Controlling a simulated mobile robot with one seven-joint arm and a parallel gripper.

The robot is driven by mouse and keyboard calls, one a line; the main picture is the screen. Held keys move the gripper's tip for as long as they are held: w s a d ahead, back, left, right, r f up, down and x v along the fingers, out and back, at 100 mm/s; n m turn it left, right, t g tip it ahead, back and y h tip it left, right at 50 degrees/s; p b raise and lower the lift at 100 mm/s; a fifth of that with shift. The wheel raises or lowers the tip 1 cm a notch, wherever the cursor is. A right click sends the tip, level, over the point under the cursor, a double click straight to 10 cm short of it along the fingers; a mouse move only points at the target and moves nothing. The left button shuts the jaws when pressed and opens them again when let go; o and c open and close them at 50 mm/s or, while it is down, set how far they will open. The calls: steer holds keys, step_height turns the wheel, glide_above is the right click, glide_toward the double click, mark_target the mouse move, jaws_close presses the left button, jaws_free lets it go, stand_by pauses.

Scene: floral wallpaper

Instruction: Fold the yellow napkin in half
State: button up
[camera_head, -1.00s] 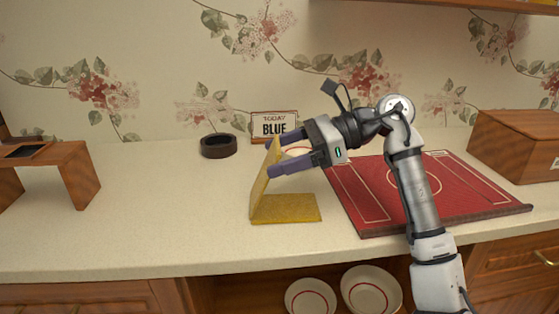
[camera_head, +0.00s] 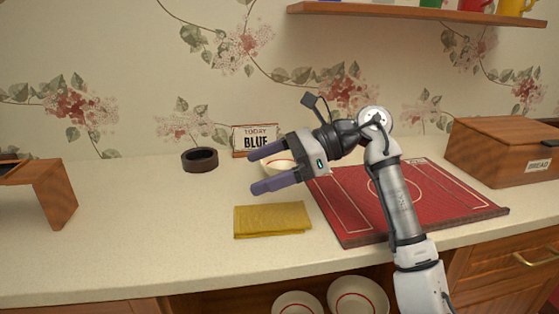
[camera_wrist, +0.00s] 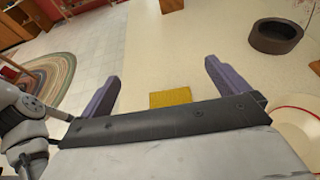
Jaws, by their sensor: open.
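The yellow napkin (camera_head: 272,220) lies flat on the pale counter in the head view, folded over into a narrow rectangle with layered edges at its front. It also shows in the wrist view (camera_wrist: 171,98), lying between my two fingers as seen from there. My gripper (camera_head: 262,169) is open and empty, above and behind the napkin, apart from it. Its two purple fingers are spread and point left. They also show in the wrist view (camera_wrist: 162,84).
A red mat (camera_head: 345,206) lies right of the napkin. A dark round ring (camera_head: 200,160) and a "TODAY BLUE" sign (camera_head: 255,140) stand behind. A bowl (camera_head: 279,167) is partly hidden by my gripper. A bread box (camera_head: 500,150) is at right.

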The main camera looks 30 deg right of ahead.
steer(key=v, duration=1.3)
steer(key=shift+d+r, duration=0.2)
steer(key=shift+d, duration=0.05)
steer(key=shift+s, duration=0.15)
